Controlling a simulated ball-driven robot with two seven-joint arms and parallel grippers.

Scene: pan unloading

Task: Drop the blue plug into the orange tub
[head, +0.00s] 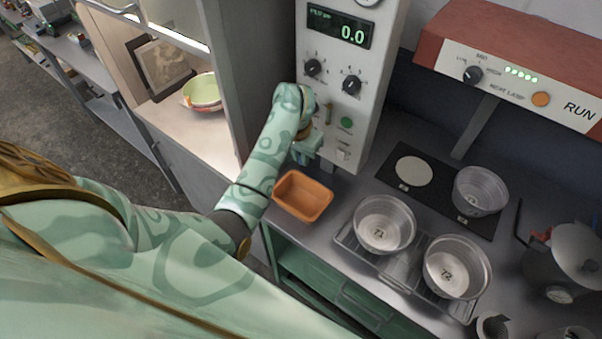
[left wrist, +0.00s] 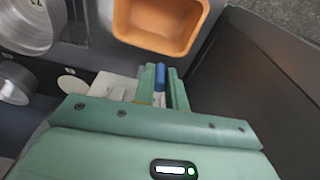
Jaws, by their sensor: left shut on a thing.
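The orange tub (head: 303,196) sits on the metal counter, left of the pans; it also shows at the top of the left wrist view (left wrist: 160,22). My left gripper (head: 304,152) is by the front of the tall control panel, just behind the tub in the head view. In the left wrist view my left gripper (left wrist: 160,80) is shut on the blue plug (left wrist: 160,77), which stands between its fingers. The plug is apart from the tub in that picture. The plug cannot be made out in the head view. My right gripper is not in view.
The control panel (head: 345,85) with knobs rises close beside my left gripper. Pans T1 (head: 384,224) and T2 (head: 457,267) stand on a wire rack right of the tub. Another pan (head: 480,191) stands on a dark mat. A cabinet wall is at the left.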

